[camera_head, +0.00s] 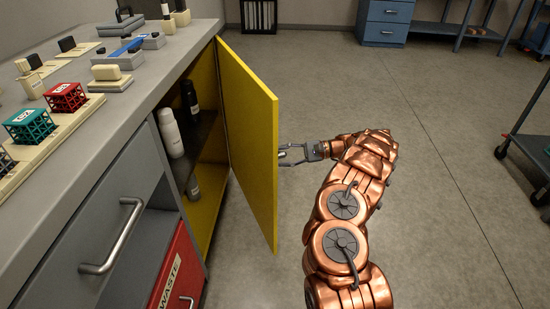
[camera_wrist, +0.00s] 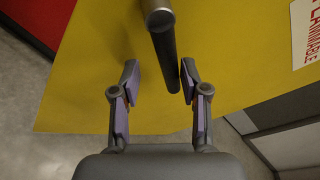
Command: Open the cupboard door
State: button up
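The yellow cupboard door (camera_head: 250,140) stands wide open, swung out from the counter. Inside the cupboard, bottles (camera_head: 171,132) show on the shelf and below it. My gripper (camera_head: 284,152) is at the outer face of the door, partly hidden by its edge. In the wrist view the yellow door (camera_wrist: 90,60) fills most of the picture, and a dark bar handle (camera_wrist: 163,45) stands out from it. My gripper (camera_wrist: 158,82) is open there, with one finger on each side of the handle's lower end. I cannot tell whether a finger touches the handle.
A grey counter (camera_head: 150,75) carries lattice blocks and small parts. Below it are a grey drawer (camera_head: 85,225) and a red waste bin (camera_head: 178,270). A blue cabinet (camera_head: 386,22) stands at the back and a cart (camera_head: 530,150) at the right. The floor between is clear.

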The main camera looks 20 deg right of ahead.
jog(key=v, duration=0.8)
jog(key=shift+d, duration=0.1)
dwell(0.4)
